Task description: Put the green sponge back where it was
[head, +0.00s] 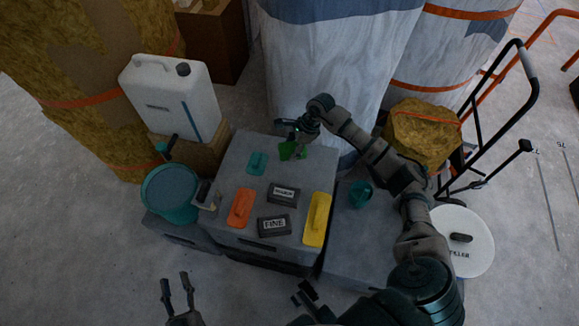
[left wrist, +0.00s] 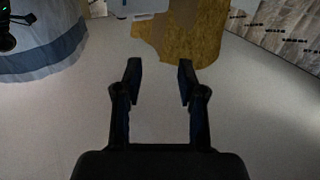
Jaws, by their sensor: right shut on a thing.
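The green sponge (head: 288,151) is at the far right part of the grey box top (head: 228,160). My right gripper (head: 299,142) reaches in from the right and is shut on the sponge. The gripper hides part of it, and I cannot tell whether the sponge touches the surface. My left gripper (head: 177,292) is open and empty at the bottom left, low in front of the box. In the left wrist view its fingers (left wrist: 158,82) are spread over bare floor.
On the box top are a teal piece (head: 257,163), an orange float (head: 241,208), a yellow float (head: 317,219) and two dark blocks, one marked FINE (head: 274,225). A teal bucket (head: 170,193) stands left. A white jerrycan (head: 171,98) and wrapped rolls (head: 330,65) stand behind.

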